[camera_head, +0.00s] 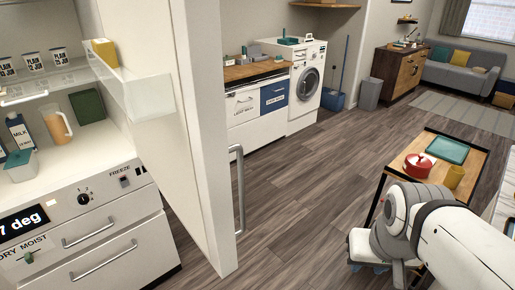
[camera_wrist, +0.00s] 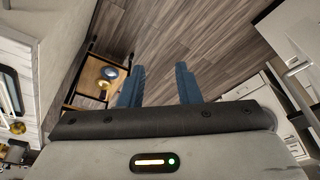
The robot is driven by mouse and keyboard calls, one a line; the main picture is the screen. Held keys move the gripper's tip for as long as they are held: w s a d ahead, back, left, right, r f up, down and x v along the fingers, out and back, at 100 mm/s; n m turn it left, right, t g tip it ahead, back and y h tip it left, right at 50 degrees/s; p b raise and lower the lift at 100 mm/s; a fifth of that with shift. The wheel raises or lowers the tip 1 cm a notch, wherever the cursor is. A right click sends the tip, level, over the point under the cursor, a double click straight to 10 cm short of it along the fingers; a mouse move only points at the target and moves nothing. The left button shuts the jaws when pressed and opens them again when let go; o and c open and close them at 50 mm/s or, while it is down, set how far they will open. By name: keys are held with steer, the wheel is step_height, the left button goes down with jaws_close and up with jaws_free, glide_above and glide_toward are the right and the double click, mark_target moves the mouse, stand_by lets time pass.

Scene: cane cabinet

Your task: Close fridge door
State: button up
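The white fridge (camera_head: 92,207) is at the left in the head view, with its lit shelves in plain sight. Its door (camera_head: 204,130) stands open, seen nearly edge-on, with a clear shelf (camera_head: 150,90) on its inner side. A vertical grey handle (camera_head: 239,190) is on the door's outer side. My gripper (camera_wrist: 160,86) shows in the wrist view with its two blue fingers apart and nothing between them. In the head view my arm is at the lower right, well apart from the door and its handle. The fingertips are mostly hidden there.
A low wooden table (camera_head: 457,190) with a red pot (camera_head: 418,165) and a green tray (camera_head: 447,150) stands close behind my arm. A washing machine (camera_head: 305,80) and counter are at the back. Wooden floor (camera_head: 305,215) is clear between door and table.

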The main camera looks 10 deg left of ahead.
steer(key=w+a+m+g+y+b, duration=0.2)
steer(key=w+a+m+g+y, duration=0.1)
steer(key=a+m+y, duration=0.3)
steer(key=w+a+m+g+y+b, duration=0.3)
steer(key=a, duration=0.5)
steer(key=w+a+r+m+g+y+b, duration=0.2)
steer(key=w+a+r+m+y, duration=0.4)
steer(key=w+r+y, duration=0.25)
steer(key=x, duration=0.6)
steer(key=shift+w+a+f+p, duration=0.3)
steer(key=shift+a+p, duration=0.15)
steer(key=shift+a, duration=0.05)
steer(key=shift+c, duration=0.5)
jaws_close()
